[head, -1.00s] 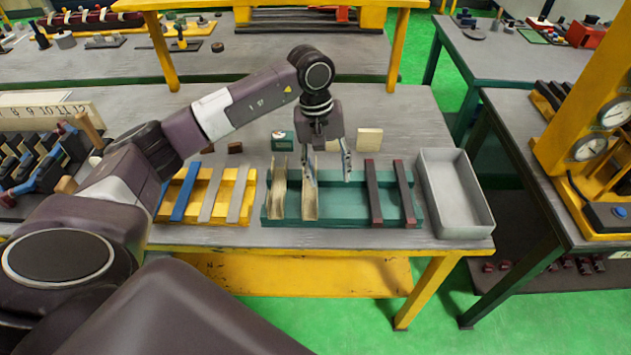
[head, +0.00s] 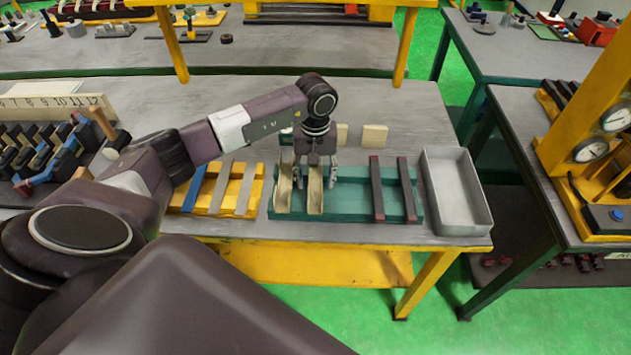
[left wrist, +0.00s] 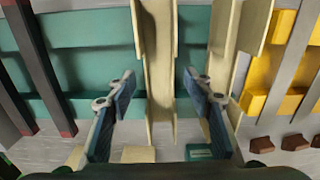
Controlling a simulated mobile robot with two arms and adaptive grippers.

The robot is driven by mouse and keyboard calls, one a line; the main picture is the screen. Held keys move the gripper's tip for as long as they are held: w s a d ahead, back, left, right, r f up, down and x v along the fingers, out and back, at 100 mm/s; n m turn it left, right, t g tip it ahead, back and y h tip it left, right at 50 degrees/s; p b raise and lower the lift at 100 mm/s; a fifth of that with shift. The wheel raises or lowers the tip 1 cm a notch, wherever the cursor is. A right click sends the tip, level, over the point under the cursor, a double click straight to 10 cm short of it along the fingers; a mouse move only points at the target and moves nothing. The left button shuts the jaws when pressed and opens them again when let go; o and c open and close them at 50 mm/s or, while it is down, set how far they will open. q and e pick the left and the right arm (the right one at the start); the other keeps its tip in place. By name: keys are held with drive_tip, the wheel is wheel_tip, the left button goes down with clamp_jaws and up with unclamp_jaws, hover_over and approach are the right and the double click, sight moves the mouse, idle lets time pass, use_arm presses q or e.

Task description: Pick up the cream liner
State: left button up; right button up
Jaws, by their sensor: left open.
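Two cream channel-shaped liners stand side by side in the left part of a green tray (head: 350,196). The right one (head: 315,190) is below my left gripper (head: 316,182); the other cream liner (head: 284,195) is just left of it. In the left wrist view, my left gripper (left wrist: 159,82) is open. Its two blue-grey fingers are on either side of the middle cream liner (left wrist: 160,60), with a visible gap each side. The second cream liner (left wrist: 238,40) lies to the right of the right finger there. How deep the fingertips reach is hard to tell. My right gripper is out of view.
Two dark bars with red ends (head: 376,190) lie across the green tray's right part. A yellow tray (head: 252,200) with blue and grey strips stands left, an empty grey bin (head: 455,190) right. Cream blocks (head: 374,135) stand behind.

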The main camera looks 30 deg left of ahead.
use_arm(q)
drive_tip(key=shift+c, duration=0.4)
drive_tip(key=c, duration=0.9)
drive_tip(key=shift+o, duration=0.2)
drive_tip(key=shift+r, duration=0.1)
